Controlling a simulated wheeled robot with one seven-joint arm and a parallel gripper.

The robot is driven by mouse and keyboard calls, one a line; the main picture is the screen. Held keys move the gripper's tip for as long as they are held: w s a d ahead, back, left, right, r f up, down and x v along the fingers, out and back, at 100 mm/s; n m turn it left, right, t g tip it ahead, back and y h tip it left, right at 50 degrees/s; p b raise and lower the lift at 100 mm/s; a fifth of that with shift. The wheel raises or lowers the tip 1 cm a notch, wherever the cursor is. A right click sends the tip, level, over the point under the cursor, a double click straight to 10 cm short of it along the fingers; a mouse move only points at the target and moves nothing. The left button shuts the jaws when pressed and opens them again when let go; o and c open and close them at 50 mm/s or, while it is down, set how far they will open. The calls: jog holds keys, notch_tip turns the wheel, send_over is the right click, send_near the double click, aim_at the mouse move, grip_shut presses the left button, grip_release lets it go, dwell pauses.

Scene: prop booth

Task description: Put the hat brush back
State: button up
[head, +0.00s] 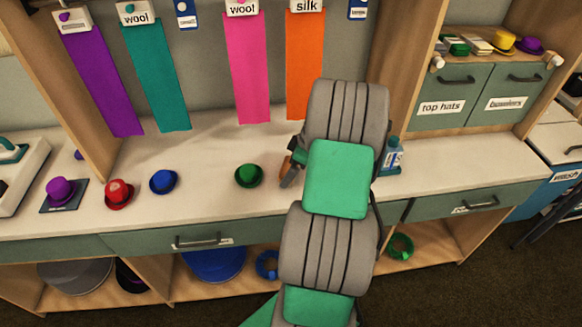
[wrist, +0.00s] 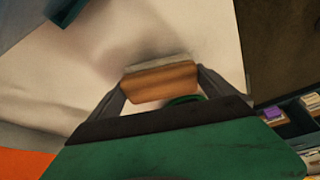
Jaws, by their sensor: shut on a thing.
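The hat brush (wrist: 160,84), a wooden block with a pale bristle edge, sits between the two fingers of my gripper (wrist: 158,88) in the wrist view. My gripper is shut on it. In the head view, a small brown part of the brush (head: 285,167) shows beside my gripper (head: 289,172), over the counter, just right of the green hat (head: 248,175). My arm hides much of the gripper there. I cannot tell whether the brush touches the counter (head: 215,205).
Red (head: 118,193), blue (head: 163,181) and purple (head: 61,190) hats stand on the counter at left. A teal bottle (head: 392,156) stands right of my arm. Felt strips hang behind. The counter right of the bottle is clear.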

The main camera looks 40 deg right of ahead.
jog(key=shift+f, duration=0.2)
jog(key=o, duration=1)
jog(key=shift+c, duration=0.2)
jog(key=shift+r, duration=0.1)
